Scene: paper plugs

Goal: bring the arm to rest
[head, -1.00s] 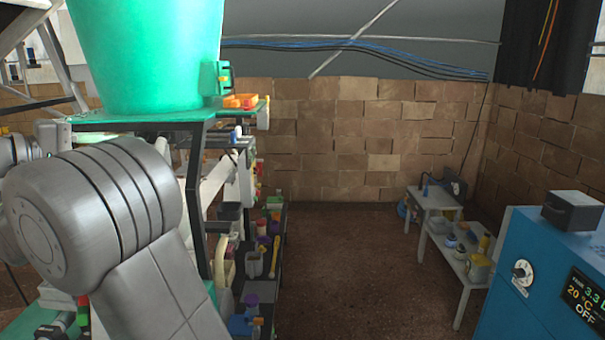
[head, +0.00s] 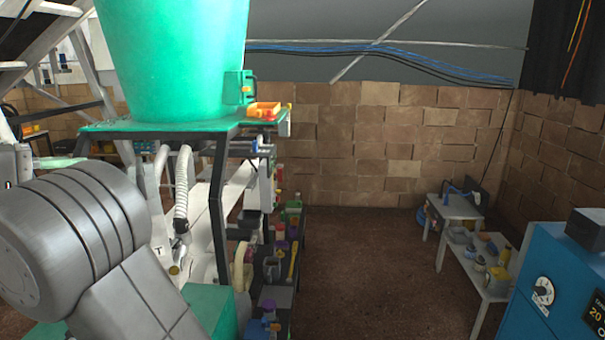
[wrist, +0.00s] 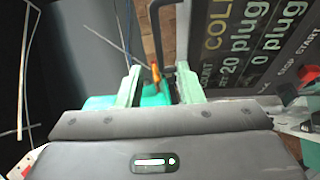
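My arm's grey links fill the lower left of the head view. In the wrist view my gripper (wrist: 159,86) has two pale green fingers standing well apart. I see nothing clasped between them. A green surface and a small orange thing (wrist: 155,73) show in the gap, seemingly beyond the fingertips. A dark panel (wrist: 235,50) with yellowish lettering about plugs stands at the upper right of the wrist view.
A big green tub (head: 172,60) stands on a green-topped stand (head: 215,127) beside my arm. Shelves with bottles (head: 275,270) are below it. A blue machine (head: 555,275) is at right, small tables (head: 495,287) behind. The brown floor (head: 375,270) between is clear.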

